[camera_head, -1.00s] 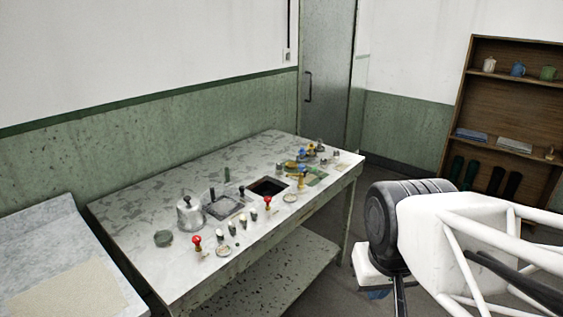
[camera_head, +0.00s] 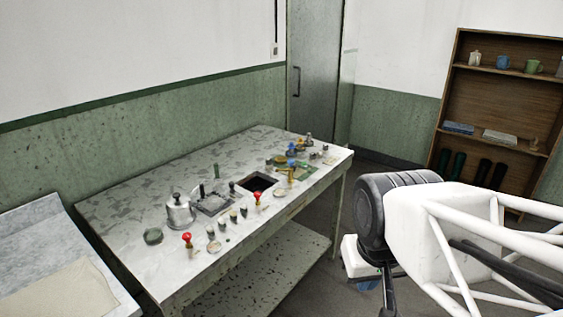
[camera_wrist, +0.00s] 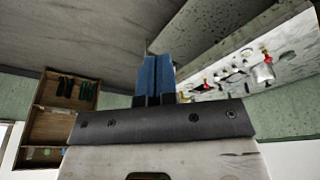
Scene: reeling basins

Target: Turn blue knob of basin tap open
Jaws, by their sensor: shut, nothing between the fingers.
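Small blue knobs (camera_head: 291,151) show among yellow tap-like fittings at the far right part of a marble-topped table in the head view. They are too small to tell which one belongs to the basin tap or how it is turned. A dark square basin opening (camera_head: 258,182) lies in the tabletop to their left. My gripper (camera_wrist: 155,75) has blue fingers pressed together with nothing between them in the wrist view. It is right of the table and well apart from the knobs. In the head view my arm mostly hides it.
The table (camera_head: 120,213) also bears a metal kettle-like pot (camera_head: 180,214), red-topped handles (camera_head: 187,238) and several small jars. A lower shelf (camera_head: 270,265) runs beneath. A wooden shelf unit (camera_head: 480,100) stands at the right. Open floor lies between it and the table.

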